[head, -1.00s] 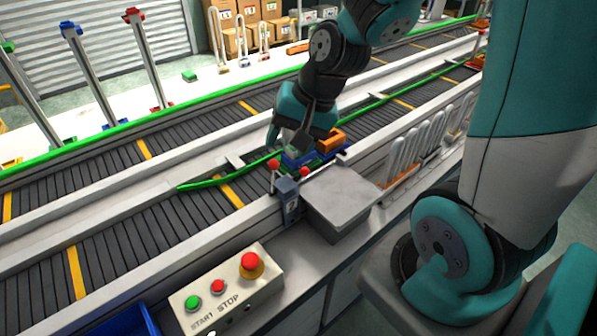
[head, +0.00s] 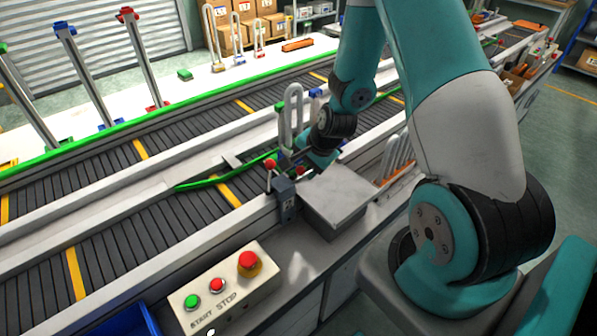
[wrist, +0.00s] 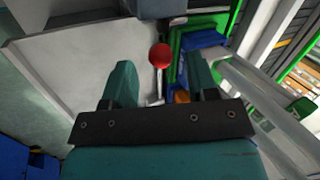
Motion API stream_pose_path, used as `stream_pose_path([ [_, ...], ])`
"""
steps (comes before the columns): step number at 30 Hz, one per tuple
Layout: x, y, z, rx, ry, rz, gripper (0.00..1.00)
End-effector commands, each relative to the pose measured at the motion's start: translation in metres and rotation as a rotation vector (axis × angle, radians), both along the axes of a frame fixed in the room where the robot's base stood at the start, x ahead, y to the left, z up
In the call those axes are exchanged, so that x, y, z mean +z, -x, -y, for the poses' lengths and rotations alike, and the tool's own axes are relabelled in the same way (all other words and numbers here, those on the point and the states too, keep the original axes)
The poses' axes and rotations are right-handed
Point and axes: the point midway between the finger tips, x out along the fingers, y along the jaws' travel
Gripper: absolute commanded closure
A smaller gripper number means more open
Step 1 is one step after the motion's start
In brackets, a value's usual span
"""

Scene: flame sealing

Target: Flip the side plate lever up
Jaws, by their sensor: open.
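A red ball-tipped lever (wrist: 160,55) shows in the wrist view, its thin metal stem running down between my two fingers. My gripper (wrist: 160,78) is open, one finger on each side of the stem, with gaps to both; contact is not visible. In the head view my gripper (head: 312,162) is low beside the conveyor, close to a red knob (head: 300,170) at the edge of the grey side plate (head: 338,190). A second red knob (head: 270,163) stands on a small grey post box to the left. I cannot tell the lever's exact tilt.
A blue and green fixture (wrist: 203,42) lies close right of the lever. The button box (head: 228,285) with START and STOP is at the front. The grey plate's top is bare.

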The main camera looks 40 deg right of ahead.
Motion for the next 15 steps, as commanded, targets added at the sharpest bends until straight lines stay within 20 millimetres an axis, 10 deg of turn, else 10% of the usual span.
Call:
stream_pose_path([
  [15, -0.047, -0.022, -0.005, 0.000, 0.000, 0.002, 0.47],
])
